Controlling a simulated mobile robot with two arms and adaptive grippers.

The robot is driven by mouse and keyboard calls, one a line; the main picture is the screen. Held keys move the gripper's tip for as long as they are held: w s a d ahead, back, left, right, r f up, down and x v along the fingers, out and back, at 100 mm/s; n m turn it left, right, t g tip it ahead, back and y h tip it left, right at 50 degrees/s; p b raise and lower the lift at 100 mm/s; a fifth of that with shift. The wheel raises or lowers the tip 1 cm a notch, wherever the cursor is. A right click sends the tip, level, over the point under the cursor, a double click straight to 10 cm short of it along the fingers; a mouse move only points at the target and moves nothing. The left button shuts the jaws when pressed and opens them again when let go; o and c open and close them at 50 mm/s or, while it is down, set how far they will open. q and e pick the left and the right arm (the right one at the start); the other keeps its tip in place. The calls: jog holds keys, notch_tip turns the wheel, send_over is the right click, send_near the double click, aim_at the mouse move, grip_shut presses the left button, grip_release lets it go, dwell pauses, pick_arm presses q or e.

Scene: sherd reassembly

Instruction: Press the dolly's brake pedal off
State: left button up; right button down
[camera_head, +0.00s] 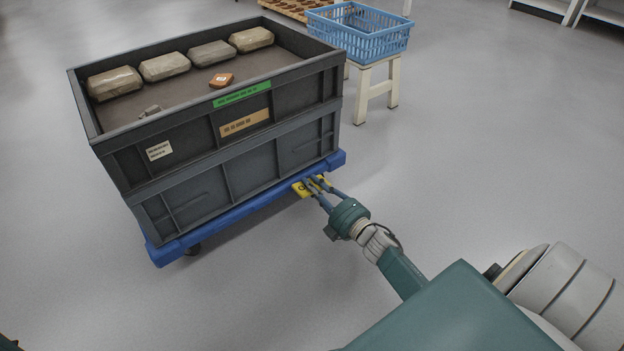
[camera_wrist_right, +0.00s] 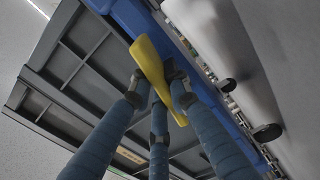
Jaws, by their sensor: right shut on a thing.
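The blue dolly (camera_head: 225,212) stands on the floor and carries two stacked dark grey crates (camera_head: 230,160). Its yellow brake pedal (camera_head: 300,189) sits at the dolly's near edge, towards the right corner. My right gripper (camera_head: 318,185) is at the pedal, its fingers shut on it. In the right wrist view the yellow pedal (camera_wrist_right: 151,65) lies between the blue-sleeved fingers (camera_wrist_right: 160,92), beside the blue dolly edge (camera_wrist_right: 135,15). The fingers partly hide the pedal in both views. My left gripper is not in view.
A blue basket (camera_head: 360,32) on a pale stool (camera_head: 378,88) stands behind, at the right. The floor (camera_head: 470,130) right of the dolly is clear.

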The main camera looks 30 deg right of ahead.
jog(key=c, duration=1.6)
grip_release()
jog(key=shift+c, duration=0.2)
jog(key=s+d, duration=0.1)
jog(key=s, duration=1.1)
